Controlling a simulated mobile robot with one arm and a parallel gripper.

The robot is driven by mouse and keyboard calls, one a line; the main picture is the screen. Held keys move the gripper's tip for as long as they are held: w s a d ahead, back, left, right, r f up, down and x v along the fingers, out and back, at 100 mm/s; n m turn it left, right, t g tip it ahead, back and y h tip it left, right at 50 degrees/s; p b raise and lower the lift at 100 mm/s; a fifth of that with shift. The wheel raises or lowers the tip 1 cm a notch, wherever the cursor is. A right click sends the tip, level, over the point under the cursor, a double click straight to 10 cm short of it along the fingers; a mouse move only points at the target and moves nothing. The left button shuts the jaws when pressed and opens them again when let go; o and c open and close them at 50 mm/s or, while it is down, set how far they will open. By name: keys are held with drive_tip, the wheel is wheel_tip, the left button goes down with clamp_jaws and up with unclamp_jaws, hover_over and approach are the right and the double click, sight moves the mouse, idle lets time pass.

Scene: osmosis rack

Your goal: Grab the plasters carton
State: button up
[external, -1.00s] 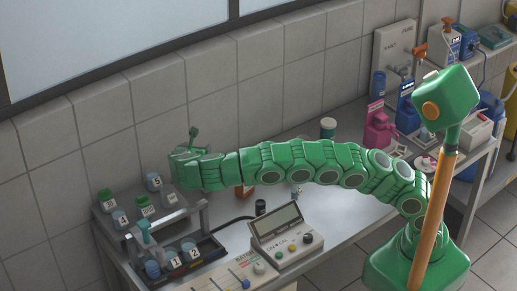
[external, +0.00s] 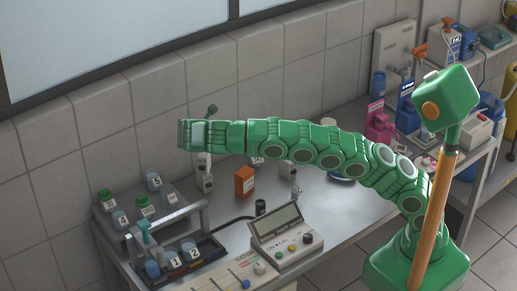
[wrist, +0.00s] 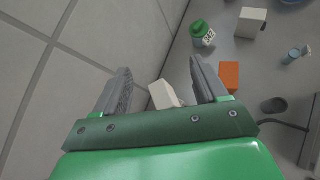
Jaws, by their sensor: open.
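My gripper (external: 193,135) is raised over the back left of the bench, near the tiled wall. In the wrist view my gripper (wrist: 160,64) has its two grey fingers spread, with nothing held. A white carton (wrist: 162,94) shows between the fingers, partly hidden by the gripper's base; in the external view a white upright item (external: 205,173) stands just below the gripper. An orange carton (external: 244,182) stands to the right of it, and also shows right of the fingers in the wrist view (wrist: 229,75). No lettering reads as plasters, so I cannot tell which carton that is.
A green-capped bottle (wrist: 200,31) and another white box (wrist: 250,22) stand beyond the orange carton. A small dark cup (external: 261,207) is near the meter (external: 280,230). A rack of numbered jars (external: 184,205) fills the left end. The wall (external: 150,120) is close behind.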

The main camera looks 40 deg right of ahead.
drive_tip(key=s+d+f+m+g+y, duration=0.3)
drive_tip(key=d+f+m+g+y, duration=0.3)
drive_tip(key=m, duration=0.5)
drive_tip(key=s+d+f+m+g+y, duration=0.2)
drive_tip(key=d+f+m+g+y, duration=0.2)
drive_tip(key=d+m, duration=0.5)
wheel_tip(320, 180, up, 14)
drive_tip(key=m+y, duration=1.2)
drive_tip(key=m, duration=0.6)
approach(238, 181)
drive_tip(key=shift+s+a+f, duration=0.35)
drive_tip(key=shift+a+f, duration=0.05)
drive_tip(key=shift+a, duration=0.15)
drive_tip(key=shift+s+a+f, duration=0.35)
drive_tip(key=shift+a, duration=0.2)
drive_tip(key=shift+w+x, duration=0.15)
drive_tip(key=shift+x, duration=1.25)
drive_tip(key=shift+w+x, duration=0.15)
drive_tip(key=shift+x, duration=1.25)
drive_tip(key=shift+a+r, duration=0.15)
drive_tip(key=shift+r, duration=0.05)
